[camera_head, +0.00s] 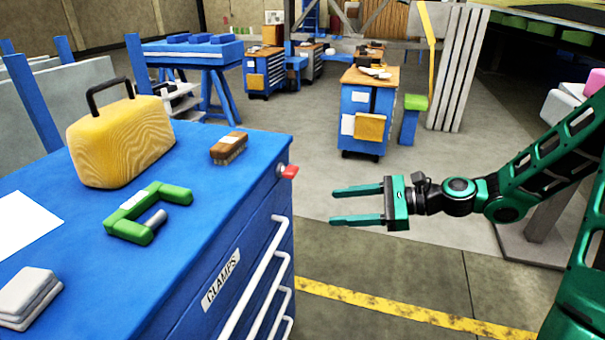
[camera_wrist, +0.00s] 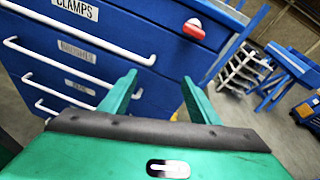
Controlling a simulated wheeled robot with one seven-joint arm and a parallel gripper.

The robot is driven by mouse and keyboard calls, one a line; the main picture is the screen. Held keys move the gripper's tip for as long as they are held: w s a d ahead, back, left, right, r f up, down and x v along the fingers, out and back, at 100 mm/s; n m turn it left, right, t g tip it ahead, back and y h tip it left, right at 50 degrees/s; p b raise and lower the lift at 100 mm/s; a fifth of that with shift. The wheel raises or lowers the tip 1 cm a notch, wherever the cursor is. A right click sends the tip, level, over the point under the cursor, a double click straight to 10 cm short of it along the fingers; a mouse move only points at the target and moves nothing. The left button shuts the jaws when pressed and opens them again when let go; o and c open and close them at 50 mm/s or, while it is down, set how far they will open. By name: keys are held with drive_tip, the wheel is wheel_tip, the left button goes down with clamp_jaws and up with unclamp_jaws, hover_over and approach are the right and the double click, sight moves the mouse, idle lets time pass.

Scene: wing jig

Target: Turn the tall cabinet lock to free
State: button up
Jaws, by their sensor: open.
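The blue cabinet (camera_head: 215,215) fills the left of the head view and has drawers with white bar handles. Its lock is a red knob (camera_head: 289,172) on a grey round base, near the top right corner of the drawer front. The same red knob (camera_wrist: 194,29) shows at the top of the wrist view, on the cabinet front beside the CLAMPS drawer. My gripper (camera_head: 333,207) is open and empty, in free air to the right of the cabinet and slightly below the knob, apart from it. Both green fingertips (camera_wrist: 160,84) point toward the cabinet in the wrist view.
On the cabinet top lie a yellow case (camera_head: 120,143), a green clamp (camera_head: 125,225), a brush (camera_head: 229,150) and stacked pale blocks (camera_head: 27,297). White drawer handles (camera_head: 255,265) stick out from the front. Floor beyond my gripper is open up to a blue cart (camera_head: 362,120).

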sight(297, 172)
drive_tip(key=w+r+m+t+y, duration=0.2)
drive_tip(key=w+r+m+y, duration=0.15)
drive_tip(key=r, duration=0.25)
drive_tip(key=shift+h, duration=0.35)
drive_tip(key=x, duration=1)
drive_tip(key=shift+a+f, duration=0.2)
drive_tip(key=shift+a, duration=0.15)
drive_tip(key=shift+d, duration=0.1)
drive_tip(key=c, duration=1.1)
